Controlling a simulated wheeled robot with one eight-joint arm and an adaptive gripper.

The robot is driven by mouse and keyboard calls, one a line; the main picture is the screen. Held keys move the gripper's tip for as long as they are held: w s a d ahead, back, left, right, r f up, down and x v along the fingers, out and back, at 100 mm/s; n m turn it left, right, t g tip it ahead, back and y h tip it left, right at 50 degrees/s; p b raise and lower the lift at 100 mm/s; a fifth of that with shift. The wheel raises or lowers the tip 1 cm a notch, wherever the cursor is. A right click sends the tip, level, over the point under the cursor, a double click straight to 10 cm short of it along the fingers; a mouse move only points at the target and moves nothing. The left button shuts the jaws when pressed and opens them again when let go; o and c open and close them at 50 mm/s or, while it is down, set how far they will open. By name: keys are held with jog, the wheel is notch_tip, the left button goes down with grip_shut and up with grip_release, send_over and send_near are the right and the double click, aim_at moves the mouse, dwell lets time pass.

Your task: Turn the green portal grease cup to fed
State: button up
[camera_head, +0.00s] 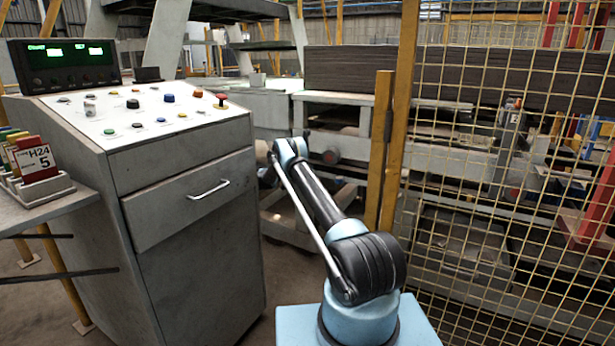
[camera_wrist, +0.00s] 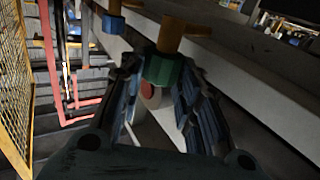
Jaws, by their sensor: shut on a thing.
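The green portal grease cup (camera_wrist: 164,72) hangs below a yellow-brown fitting (camera_wrist: 172,38) in the wrist view. My gripper (camera_wrist: 160,76) has its two dark ribbed fingers on either side of the cup and is shut on it. The cup's sides are partly hidden by the fingertips. I cannot read a fed mark or tell how far the cup is turned. In the head view my arm reaches away toward the machine frame, and the cup cannot be made out there.
A blue cup (camera_wrist: 112,23) hangs from a similar fitting farther along the pale beam (camera_wrist: 215,62). A red round part (camera_wrist: 148,90) shows behind the green cup. In the head view a control cabinet (camera_head: 190,255) stands left and a yellow mesh fence (camera_head: 500,200) right.

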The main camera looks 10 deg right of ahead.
jog(key=shift+w+r, duration=0.1)
jog(key=shift+w, duration=0.05)
jog(key=o, duration=1.1)
jog(key=shift+c, duration=0.2)
notch_tip(320, 180, up, 10)
jog(key=shift+f, duration=0.15)
